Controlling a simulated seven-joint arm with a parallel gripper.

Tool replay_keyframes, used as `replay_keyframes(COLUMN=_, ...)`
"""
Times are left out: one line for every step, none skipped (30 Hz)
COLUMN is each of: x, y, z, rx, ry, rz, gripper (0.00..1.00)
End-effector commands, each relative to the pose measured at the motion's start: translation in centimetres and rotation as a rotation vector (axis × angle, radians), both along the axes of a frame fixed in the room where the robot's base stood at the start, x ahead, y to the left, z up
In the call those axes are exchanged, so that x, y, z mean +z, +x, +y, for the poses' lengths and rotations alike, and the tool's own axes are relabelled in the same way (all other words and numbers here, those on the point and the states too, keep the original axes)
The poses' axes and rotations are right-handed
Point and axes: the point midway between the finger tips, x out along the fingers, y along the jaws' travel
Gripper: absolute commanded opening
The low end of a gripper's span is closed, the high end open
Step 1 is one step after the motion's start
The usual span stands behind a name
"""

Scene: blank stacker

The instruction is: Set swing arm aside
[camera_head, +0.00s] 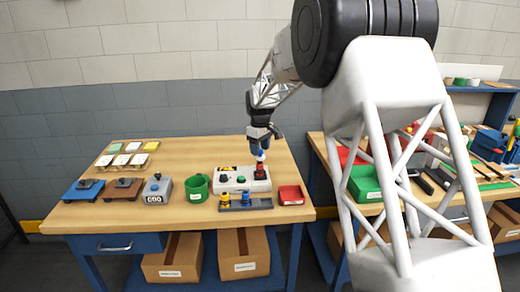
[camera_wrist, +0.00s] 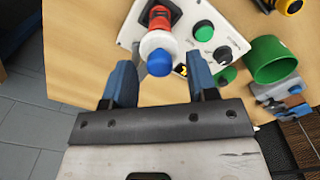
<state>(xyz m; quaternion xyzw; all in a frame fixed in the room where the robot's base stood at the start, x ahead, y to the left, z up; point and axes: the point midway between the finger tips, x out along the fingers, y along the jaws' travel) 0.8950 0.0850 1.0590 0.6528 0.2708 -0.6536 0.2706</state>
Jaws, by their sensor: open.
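A light grey control box (camera_head: 232,183) stands on the wooden bench; its white top panel (camera_wrist: 216,58) shows in the wrist view. At its right end a red and black part (camera_head: 260,172) carries a white collar (camera_wrist: 157,42) and a blue rounded tip (camera_wrist: 159,63). I cannot tell for certain which part is the swing arm. My gripper (camera_head: 262,147) is over that end of the box. In the wrist view my gripper (camera_wrist: 160,72) is open, its two blue fingers either side of the blue tip, with gaps visible on both sides.
A green cup (camera_head: 197,187) stands left of the box and a red tray (camera_head: 291,195) right of it. A dark rack with yellow and blue pieces (camera_head: 245,202) lies in front. Farther left are a grey box (camera_head: 157,188) and blue and brown blocks.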

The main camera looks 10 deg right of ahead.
Motion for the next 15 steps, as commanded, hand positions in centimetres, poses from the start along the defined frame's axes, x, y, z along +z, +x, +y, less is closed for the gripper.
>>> replay_keyframes(x=-0.23, y=0.00, z=0.00, rx=0.000, ry=0.000, rz=0.000, gripper=0.53)
replay_keyframes(x=-0.33, y=0.00, z=0.00, rx=0.000, ry=0.000, rz=0.000, gripper=0.53)
replay_keyframes(x=-0.42, y=0.00, z=0.00, rx=0.000, ry=0.000, rz=0.000, gripper=0.53)
replay_keyframes(x=-0.47, y=0.00, z=0.00, rx=0.000, ry=0.000, rz=0.000, gripper=0.53)
replay_keyframes(x=-0.49, y=0.00, z=0.00, rx=0.000, ry=0.000, rz=0.000, gripper=0.53)
replay_keyframes(x=-0.51, y=0.00, z=0.00, rx=0.000, ry=0.001, rz=-0.001, gripper=0.53)
replay_keyframes(x=-0.51, y=0.01, z=0.01, rx=0.000, ry=0.000, rz=-0.001, gripper=0.53)
replay_keyframes(x=-0.51, y=0.01, z=0.01, rx=0.000, ry=0.000, rz=-0.001, gripper=0.53)
replay_keyframes(x=-0.50, y=0.01, z=0.01, rx=0.000, ry=0.000, rz=-0.001, gripper=0.53)
replay_keyframes(x=-0.50, y=0.01, z=0.00, rx=0.000, ry=0.000, rz=-0.001, gripper=0.53)
replay_keyframes(x=-0.50, y=0.01, z=0.01, rx=0.000, ry=0.000, rz=-0.001, gripper=0.53)
replay_keyframes(x=-0.50, y=0.01, z=0.00, rx=0.000, ry=0.000, rz=-0.001, gripper=0.53)
replay_keyframes(x=-0.50, y=0.01, z=0.00, rx=0.000, ry=0.000, rz=-0.001, gripper=0.48)
replay_keyframes(x=-0.50, y=0.01, z=0.00, rx=0.000, ry=0.000, rz=-0.001, gripper=0.44)
replay_keyframes(x=-0.49, y=0.01, z=0.00, rx=0.000, ry=0.000, rz=-0.001, gripper=0.38)
